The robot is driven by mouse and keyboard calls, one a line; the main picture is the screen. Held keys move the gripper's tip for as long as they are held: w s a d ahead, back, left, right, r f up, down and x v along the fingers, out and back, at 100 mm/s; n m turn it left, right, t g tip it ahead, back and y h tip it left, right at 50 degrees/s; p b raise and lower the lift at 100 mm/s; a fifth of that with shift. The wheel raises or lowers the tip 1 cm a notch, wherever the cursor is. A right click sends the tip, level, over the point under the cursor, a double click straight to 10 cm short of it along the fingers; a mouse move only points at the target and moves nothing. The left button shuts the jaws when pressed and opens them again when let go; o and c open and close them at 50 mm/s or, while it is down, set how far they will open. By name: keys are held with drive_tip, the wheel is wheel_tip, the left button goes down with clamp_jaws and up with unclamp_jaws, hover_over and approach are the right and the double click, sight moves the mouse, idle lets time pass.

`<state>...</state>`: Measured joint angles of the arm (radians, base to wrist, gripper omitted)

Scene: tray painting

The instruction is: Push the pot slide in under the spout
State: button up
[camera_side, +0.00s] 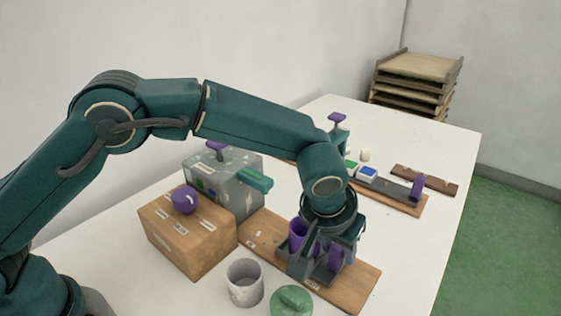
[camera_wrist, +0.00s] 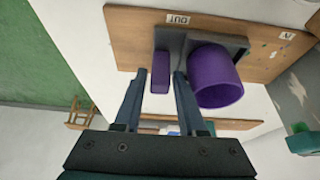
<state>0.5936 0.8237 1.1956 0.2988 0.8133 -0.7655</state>
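The grey pot slide (camera_wrist: 236,42) sits on a wooden board (camera_side: 262,232) at the end marked OUT, away from the end marked IN. A purple pot (camera_side: 299,232) stands in the slide; it also shows in the wrist view (camera_wrist: 214,78). The slide's upright purple handle (camera_wrist: 160,73) is between the fingers of my gripper (camera_wrist: 162,78), with narrow gaps on both sides. My gripper is open and low over the slide in the side view, partly hiding it. The green spout (camera_side: 255,179) sticks out from the grey speckled machine (camera_side: 236,203), over the IN end.
A wooden box (camera_side: 190,242) with a purple knob (camera_side: 185,200) stands left of the board. A pale cup (camera_side: 244,284) and a green lidded jar (camera_side: 291,300) stand in front. Another slide with a purple handle (camera_side: 417,187) and stacked wooden trays (camera_side: 420,66) are farther back.

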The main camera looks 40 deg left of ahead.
clamp_jaws()
idle(1.4)
